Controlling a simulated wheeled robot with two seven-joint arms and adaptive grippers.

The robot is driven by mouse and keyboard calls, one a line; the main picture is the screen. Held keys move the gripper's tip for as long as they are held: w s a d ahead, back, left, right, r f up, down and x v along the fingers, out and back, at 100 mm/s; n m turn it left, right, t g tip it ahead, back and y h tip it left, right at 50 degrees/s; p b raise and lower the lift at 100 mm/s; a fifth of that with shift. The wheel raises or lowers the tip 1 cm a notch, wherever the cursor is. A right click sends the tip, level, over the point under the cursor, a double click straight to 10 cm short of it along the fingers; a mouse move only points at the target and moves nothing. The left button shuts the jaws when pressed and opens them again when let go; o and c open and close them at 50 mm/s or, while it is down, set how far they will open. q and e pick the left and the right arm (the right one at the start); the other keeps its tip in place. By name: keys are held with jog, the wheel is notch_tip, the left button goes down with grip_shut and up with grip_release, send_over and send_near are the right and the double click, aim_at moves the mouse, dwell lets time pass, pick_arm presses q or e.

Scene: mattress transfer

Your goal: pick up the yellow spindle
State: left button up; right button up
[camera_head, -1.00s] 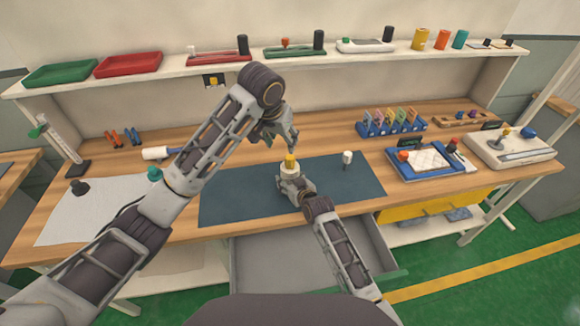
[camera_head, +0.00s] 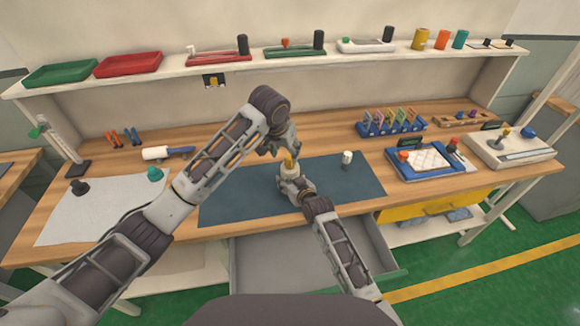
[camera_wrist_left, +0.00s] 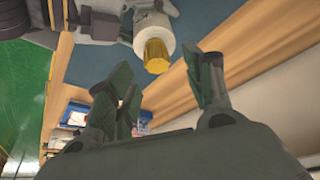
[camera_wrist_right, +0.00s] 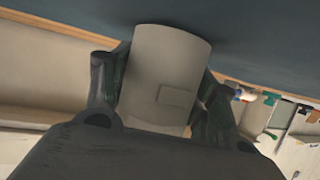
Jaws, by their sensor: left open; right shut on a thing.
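The yellow spindle (camera_head: 289,162) stands up from the top of a pale cylinder (camera_head: 289,171) over the dark mat; both also show in the left wrist view, the spindle (camera_wrist_left: 156,57) and the cylinder (camera_wrist_left: 153,32). My right gripper (camera_head: 292,184) is shut around the pale cylinder, which fills the space between its fingers in the right wrist view (camera_wrist_right: 165,75). My left gripper (camera_head: 283,148) is open and empty, just above the spindle and close to it. In the left wrist view the spindle lies beyond the spread fingertips (camera_wrist_left: 164,80), apart from them.
The dark blue mat (camera_head: 240,195) lies on the wooden bench. A small white-topped part (camera_head: 347,158) stands on it to the right. A blue tray (camera_head: 430,163) and blue rack (camera_head: 390,125) are farther right. An open drawer (camera_head: 275,265) juts out below the front edge.

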aim_at(289, 158)
pick_arm(q)
jog(key=shift+d+x, duration=0.2)
jog(key=shift+x, duration=2.4)
grip_shut()
